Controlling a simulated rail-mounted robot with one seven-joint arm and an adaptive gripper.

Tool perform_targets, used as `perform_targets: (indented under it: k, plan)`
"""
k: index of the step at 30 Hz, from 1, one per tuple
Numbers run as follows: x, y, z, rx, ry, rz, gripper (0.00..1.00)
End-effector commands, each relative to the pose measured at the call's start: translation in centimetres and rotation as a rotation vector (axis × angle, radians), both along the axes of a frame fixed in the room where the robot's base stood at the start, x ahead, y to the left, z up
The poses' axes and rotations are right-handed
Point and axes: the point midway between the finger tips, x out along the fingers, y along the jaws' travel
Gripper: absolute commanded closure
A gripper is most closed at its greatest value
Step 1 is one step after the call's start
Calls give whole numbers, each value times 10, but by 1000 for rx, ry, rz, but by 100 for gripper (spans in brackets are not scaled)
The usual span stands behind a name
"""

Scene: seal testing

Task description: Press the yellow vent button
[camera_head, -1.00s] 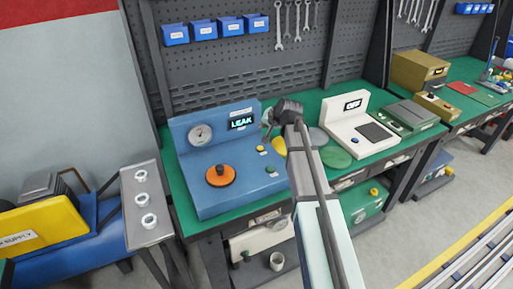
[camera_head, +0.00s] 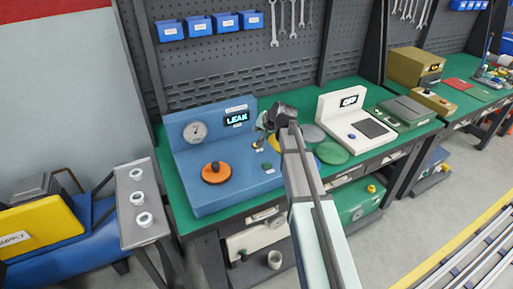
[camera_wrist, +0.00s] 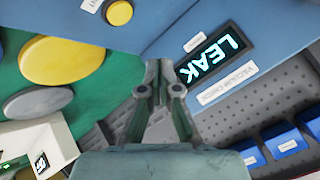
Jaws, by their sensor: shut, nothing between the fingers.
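The yellow vent button (camera_wrist: 118,12) is a round cap on the blue test unit (camera_head: 203,180), near the top edge of the wrist view. In the head view my gripper hides most or all of it. My gripper (camera_wrist: 158,66) is shut and empty, with its fingertips over the blue face of the unit. In the head view my gripper (camera_head: 260,132) is above the unit's right part, close to the button's place. In the wrist view the fingertips appear apart from the button, to its lower right; I cannot tell their height above the panel.
The unit's lit LEAK display (camera_wrist: 211,60) is just right of my fingertips in the wrist view. A yellow disc (camera_wrist: 62,56) and a grey disc (camera_wrist: 38,102) lie on the green bench mat.

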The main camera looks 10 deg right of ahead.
Motion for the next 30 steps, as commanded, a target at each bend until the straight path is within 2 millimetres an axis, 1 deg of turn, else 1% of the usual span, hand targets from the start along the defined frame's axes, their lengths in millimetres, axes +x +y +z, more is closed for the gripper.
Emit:
perform_targets:
  k: [1,6,12,16,30]
  plan:
    - [0,0,-11,1,1,0,100]
    - [0,0,-33,1,2,0,100]
    - [0,0,-48,0,0,0,100]
    - [0,0,-51,1,0,1,100]
    - [0,0,-51,0,1,1,100]
